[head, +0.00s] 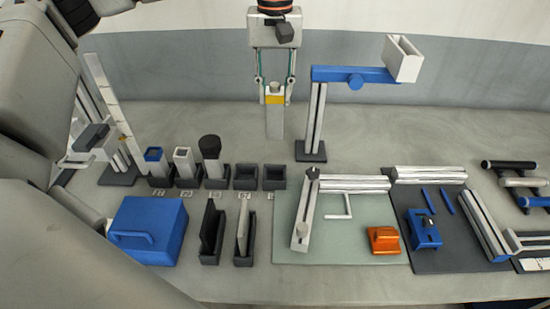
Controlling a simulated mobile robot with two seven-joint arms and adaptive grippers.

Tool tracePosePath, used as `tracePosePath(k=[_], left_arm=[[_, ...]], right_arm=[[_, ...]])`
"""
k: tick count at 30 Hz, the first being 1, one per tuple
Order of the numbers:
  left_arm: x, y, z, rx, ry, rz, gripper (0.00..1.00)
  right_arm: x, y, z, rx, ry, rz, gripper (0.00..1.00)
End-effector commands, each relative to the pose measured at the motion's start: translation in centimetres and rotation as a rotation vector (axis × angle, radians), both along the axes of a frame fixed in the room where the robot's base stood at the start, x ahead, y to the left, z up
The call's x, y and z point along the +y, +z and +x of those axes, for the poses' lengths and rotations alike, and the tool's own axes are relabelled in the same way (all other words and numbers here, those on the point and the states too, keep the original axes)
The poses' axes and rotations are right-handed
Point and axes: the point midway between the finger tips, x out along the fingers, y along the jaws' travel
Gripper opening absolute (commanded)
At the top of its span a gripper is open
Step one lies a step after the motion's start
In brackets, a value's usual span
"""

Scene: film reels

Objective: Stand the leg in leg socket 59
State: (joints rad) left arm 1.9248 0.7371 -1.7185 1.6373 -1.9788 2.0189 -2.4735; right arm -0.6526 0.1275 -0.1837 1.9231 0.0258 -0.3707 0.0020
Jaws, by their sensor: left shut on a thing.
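My left gripper (275,88) is in the upper middle of the head view, shut on a grey, flat-sided leg (274,122) with a yellow band. The leg hangs upright behind the row of sockets, and looks clear of them. Three dark sockets on the left of the row hold a blue-rimmed piece (153,160), a pale hollow piece (183,162) and a black-topped piece (210,150). The two on the right, a fourth socket (245,182) and a fifth socket (274,183), look empty. The number labels are too small to read. My right gripper is not in view.
A stand (316,125) with a blue crossbar rises right of the held leg. A blue box (148,230) and two dark holders with upright plates stand in front. A green mat (350,252) bears rails and an orange block (383,239). Bare table lies behind the sockets.

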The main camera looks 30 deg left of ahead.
Motion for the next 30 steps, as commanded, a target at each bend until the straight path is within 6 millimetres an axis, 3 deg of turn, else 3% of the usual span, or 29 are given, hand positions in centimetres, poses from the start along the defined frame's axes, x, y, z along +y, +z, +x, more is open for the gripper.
tracePosePath(k=[3,12,16,23,30], left_arm=[[0.0,-3.2,-0.1,0.006,-0.001,-0.002,0.0],[0.0,-10.2,-0.1,0.005,0.0,-0.001,0.0],[0.0,-12.1,-0.1,0.003,0.001,-0.001,0.0],[0.0,-13.6,0.0,0.0,0.001,-0.001,0.0],[0.0,-16.8,0.0,0.003,0.0,-0.001,0.0]], right_arm=[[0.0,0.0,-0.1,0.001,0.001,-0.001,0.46],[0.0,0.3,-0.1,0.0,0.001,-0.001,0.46],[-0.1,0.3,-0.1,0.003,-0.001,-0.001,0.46],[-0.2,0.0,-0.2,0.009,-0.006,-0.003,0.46],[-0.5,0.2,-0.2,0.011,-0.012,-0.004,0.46]])
